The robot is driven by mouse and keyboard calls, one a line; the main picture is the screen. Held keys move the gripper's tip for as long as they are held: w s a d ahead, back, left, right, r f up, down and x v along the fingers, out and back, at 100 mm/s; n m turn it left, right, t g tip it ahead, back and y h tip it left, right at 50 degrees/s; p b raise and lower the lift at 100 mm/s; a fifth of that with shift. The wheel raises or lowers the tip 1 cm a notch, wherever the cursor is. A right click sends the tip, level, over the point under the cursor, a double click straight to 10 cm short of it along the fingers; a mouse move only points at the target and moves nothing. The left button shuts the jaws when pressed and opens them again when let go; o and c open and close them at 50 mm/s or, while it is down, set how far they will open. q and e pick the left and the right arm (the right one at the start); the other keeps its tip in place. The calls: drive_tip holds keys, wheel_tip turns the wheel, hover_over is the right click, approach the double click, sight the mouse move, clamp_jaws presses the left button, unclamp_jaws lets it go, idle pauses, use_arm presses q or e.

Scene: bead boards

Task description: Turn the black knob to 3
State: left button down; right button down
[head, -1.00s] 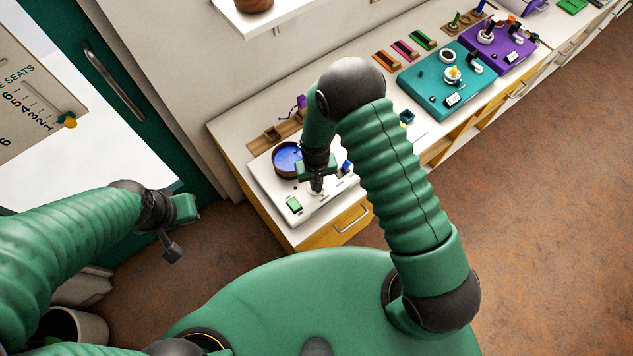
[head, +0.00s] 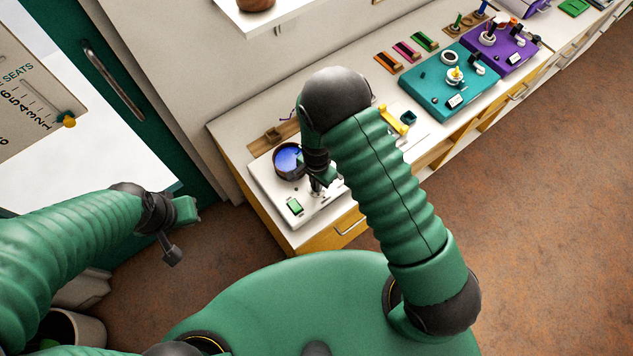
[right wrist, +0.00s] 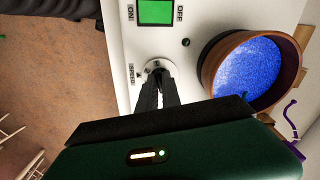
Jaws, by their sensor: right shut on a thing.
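The white board (head: 272,188) lies on the near end of the counter. It carries a bowl of blue beads (head: 288,158) and a green switch (head: 294,207). My right gripper (head: 316,188) points down at the board beside the bowl. In the right wrist view its fingers (right wrist: 158,78) are shut at the dial marked SPEED (right wrist: 150,68). The black knob is mostly hidden between and under the fingers, so its setting cannot be read. The green switch (right wrist: 156,11), marked ON and OFF, and the bowl rim (right wrist: 212,66) are close by. My left gripper (head: 182,228) hangs away from the counter at left.
A teal board (head: 425,90) and a purple board (head: 507,62) stand farther along the counter. Coloured trays (head: 405,49) lie along the wall side. A yellow piece (head: 396,122) is beside my right arm. A green door (head: 75,75) is at left.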

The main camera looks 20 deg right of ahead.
drive_tip(key=m, duration=0.4)
drive_tip(key=shift+w+r+m+p, duration=0.15)
drive_tip(key=shift+w+m+p, duration=0.15)
drive_tip(key=shift+w+m, duration=0.1)
drive_tip(key=shift+d, duration=0.1)
drive_tip(key=c, duration=1.7)
unclamp_jaws()
drive_tip(key=shift+o, duration=0.8)
drive_tip(key=shift+s, duration=0.2)
wheel_tip(320, 180, up, 16)
drive_tip(key=b, duration=0.1)
drive_tip(key=shift+r, duration=0.25)
